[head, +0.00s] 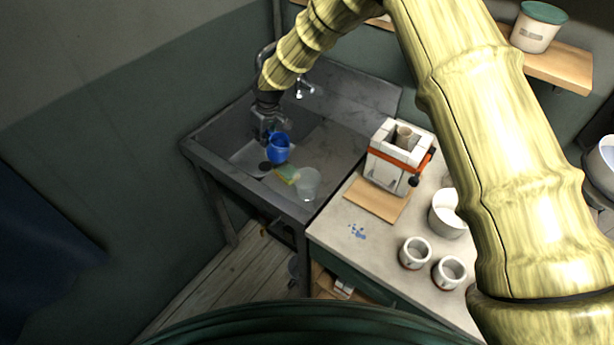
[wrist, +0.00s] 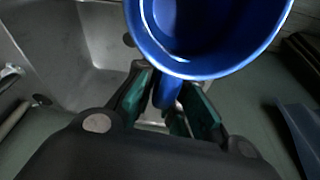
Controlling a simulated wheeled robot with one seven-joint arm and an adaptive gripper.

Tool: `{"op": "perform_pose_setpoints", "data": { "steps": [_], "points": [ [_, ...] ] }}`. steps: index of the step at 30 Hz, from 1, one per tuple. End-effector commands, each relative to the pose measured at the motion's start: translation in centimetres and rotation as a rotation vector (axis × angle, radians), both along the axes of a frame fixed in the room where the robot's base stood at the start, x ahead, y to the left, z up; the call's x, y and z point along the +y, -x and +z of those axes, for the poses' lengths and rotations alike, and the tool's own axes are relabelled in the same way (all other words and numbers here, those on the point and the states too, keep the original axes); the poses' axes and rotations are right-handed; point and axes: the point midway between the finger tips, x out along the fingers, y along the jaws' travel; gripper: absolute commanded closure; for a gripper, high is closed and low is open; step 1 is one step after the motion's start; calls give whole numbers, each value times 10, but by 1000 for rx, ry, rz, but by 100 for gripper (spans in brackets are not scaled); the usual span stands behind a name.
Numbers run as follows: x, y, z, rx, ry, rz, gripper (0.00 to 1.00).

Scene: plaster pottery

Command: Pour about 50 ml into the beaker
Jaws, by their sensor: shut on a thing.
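My gripper (wrist: 170,95) is shut on the handle of a blue mug (wrist: 212,66). In the head view the mug (head: 278,147) is held over the sink area, and my gripper (head: 270,128) is just behind it.
A green and yellow sponge (head: 287,174) lies beside the beaker. The sink basin (head: 247,158) and faucet (head: 304,88) are close by. On the right worktop are a white plaster mold with an orange strap (head: 390,166), white pots (head: 414,252) and blue bits (head: 357,231).

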Motion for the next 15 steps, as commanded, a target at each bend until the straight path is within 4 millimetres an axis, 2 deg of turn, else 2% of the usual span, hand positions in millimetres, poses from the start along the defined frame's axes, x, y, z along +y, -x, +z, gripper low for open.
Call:
{"op": "perform_pose_setpoints", "data": {
  "steps": [5, 12, 15],
  "points": [
    [-8, 8, -4, -77, -82, 3, 100],
    [-18, 18, 14, -187, -195, 4, 100],
    [-23, 22, 10, -227, -239, 3, 100]
  ]
}}
